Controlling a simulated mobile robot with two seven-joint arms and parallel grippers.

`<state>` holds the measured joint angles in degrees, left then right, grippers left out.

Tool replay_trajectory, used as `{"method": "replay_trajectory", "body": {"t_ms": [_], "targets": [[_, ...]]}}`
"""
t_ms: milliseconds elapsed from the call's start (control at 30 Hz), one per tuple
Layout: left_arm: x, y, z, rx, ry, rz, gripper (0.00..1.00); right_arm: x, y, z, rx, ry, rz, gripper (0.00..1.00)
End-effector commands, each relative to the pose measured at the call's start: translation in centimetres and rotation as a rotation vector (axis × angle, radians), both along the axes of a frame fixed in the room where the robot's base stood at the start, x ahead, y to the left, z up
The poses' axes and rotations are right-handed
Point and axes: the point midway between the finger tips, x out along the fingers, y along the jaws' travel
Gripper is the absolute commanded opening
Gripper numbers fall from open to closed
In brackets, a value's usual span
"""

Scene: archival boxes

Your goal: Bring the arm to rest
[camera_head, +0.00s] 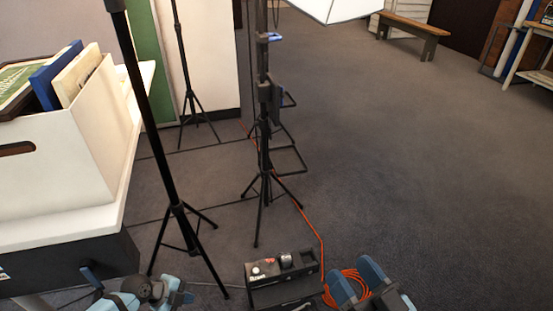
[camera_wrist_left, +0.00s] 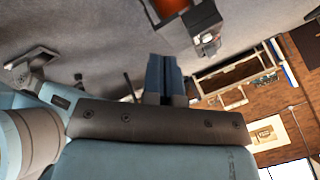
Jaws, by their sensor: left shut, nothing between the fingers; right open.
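My left gripper (camera_wrist_left: 165,62) shows in the left wrist view with its two blue fingers together and nothing between them. In the head view, blue-grey parts of my left arm show at the bottom left, beside the black-fronted table, and its fingertips are hard to make out there. My right gripper (camera_head: 354,277) is at the bottom of the head view, right of the black case. Its blue fingers stand apart with nothing held between them.
A white archival box (camera_head: 72,140) with files stands on the white table (camera_head: 60,232) at the left. Black light stands (camera_head: 158,140) (camera_head: 264,150) rise from the floor. A black case (camera_head: 282,270) and orange cable (camera_head: 316,232) lie ahead. The right floor is clear.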

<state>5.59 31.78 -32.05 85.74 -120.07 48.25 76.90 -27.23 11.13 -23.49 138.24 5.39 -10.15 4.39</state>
Motion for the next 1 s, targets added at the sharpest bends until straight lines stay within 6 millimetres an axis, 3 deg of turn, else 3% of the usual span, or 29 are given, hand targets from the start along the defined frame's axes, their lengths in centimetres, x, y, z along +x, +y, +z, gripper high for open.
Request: {"method": "replay_trajectory", "body": {"t_ms": [33,67,100,200,367,500,800,1000], "targets": [[0.0,2.5,0.0,0.037,0.000,0.004,0.00,0.0,0.0,0.0,0.000,0.000,0.000,0.57],[0.0,3.7,0.0,0.056,0.000,0.005,0.00,0.0,0.0,0.0,0.000,0.000,0.000,0.57],[-0.7,1.8,0.7,-0.009,-0.016,-0.005,0.00,0.0,0.0,0.0,0.000,0.000,0.000,0.57],[-1.7,-1.3,3.0,-0.156,-0.069,-0.013,0.00,0.0,0.0,0.0,0.000,0.000,0.000,0.57],[-3.3,-5.2,7.7,-0.389,-0.159,0.008,0.00,0.0,0.0,0.0,0.000,0.000,0.000,0.57],[-4.9,-7.9,12.8,-0.600,-0.239,0.073,0.00,0.0,0.0,0.0,0.000,0.000,0.000,0.57],[-8.2,-9.5,22.8,-0.948,-0.311,0.341,0.00,0.0,0.0,0.0,0.000,0.000,0.000,0.57],[-10.6,-9.2,27.3,-1.072,-0.244,0.549,0.00,0.0,0.0,0.0,0.000,0.000,0.000,0.57]]}}
